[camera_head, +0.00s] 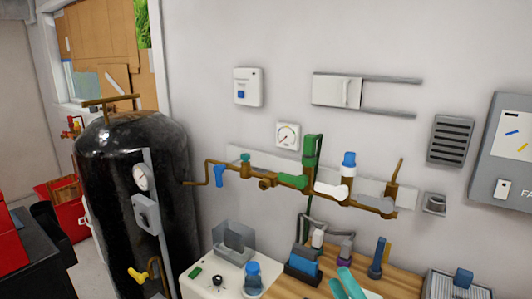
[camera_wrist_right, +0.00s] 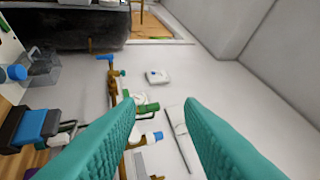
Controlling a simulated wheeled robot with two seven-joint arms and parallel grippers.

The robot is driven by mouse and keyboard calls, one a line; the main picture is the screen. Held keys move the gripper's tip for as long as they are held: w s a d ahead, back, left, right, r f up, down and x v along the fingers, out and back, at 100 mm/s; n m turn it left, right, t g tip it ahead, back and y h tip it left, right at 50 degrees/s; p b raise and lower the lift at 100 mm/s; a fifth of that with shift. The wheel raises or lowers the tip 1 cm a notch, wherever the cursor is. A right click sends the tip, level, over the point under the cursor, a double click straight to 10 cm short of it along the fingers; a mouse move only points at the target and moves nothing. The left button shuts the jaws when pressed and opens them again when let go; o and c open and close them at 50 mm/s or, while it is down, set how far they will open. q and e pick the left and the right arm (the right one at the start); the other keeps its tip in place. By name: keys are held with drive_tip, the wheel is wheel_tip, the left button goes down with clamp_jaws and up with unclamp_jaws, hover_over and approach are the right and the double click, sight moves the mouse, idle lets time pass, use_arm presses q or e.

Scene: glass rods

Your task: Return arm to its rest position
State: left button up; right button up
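My right gripper (camera_head: 344,283) shows at the bottom of the head view as teal fingertips in front of the wooden worktop. In the right wrist view, its two teal ribbed fingers (camera_wrist_right: 160,100) stand well apart with nothing held between them. They point toward the wall with the brass pipe and valves, and the pipe shows behind the gap. The rest of the right arm is below the head picture. My left gripper is in neither view. No glass rod can be made out.
A brass pipe (camera_head: 234,171) with coloured valves runs along the wall above the wooden worktop (camera_head: 402,279). A blue tool (camera_head: 376,262) and a blue-topped block (camera_head: 303,264) stand close to the right gripper. A black tank (camera_head: 108,195) stands left.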

drive_tip(key=s+d+f+m+g+h, duration=0.25)
drive_tip(key=d+f+m+h, duration=0.2)
drive_tip(key=f+m, duration=0.25)
drive_tip(key=s+d+f+m+g+h, duration=0.2)
drive_tip(key=d+f+m+g+h, duration=0.25)
drive_tip(key=f+m, duration=0.25)
drive_tip(key=s+a+f+m+g, duration=0.1)
drive_tip(key=s+f+m+g, duration=0.2)
drive_tip(key=s+f+g, duration=0.4)
drive_tip(key=s+a+f+m+g, duration=0.1)
drive_tip(key=s+f+m+g, duration=0.15)
drive_tip(key=s+f, duration=0.45)
drive_tip(key=s+f+g+y, duration=0.1)
drive_tip(key=s+f, duration=0.1)
drive_tip(key=f, duration=1.1)
drive_tip(key=s+f+g, duration=0.1)
drive_tip(key=s+f, duration=0.2)
drive_tip(key=f, duration=1)
drive_tip(key=s+d+f, duration=0.2)
drive_tip(key=s+f, duration=1.2)
drive_tip(key=shift+s+d+g, duration=0.15)
drive_tip(key=shift+d+g, duration=0.1)
drive_tip(key=shift+g, duration=0.1)
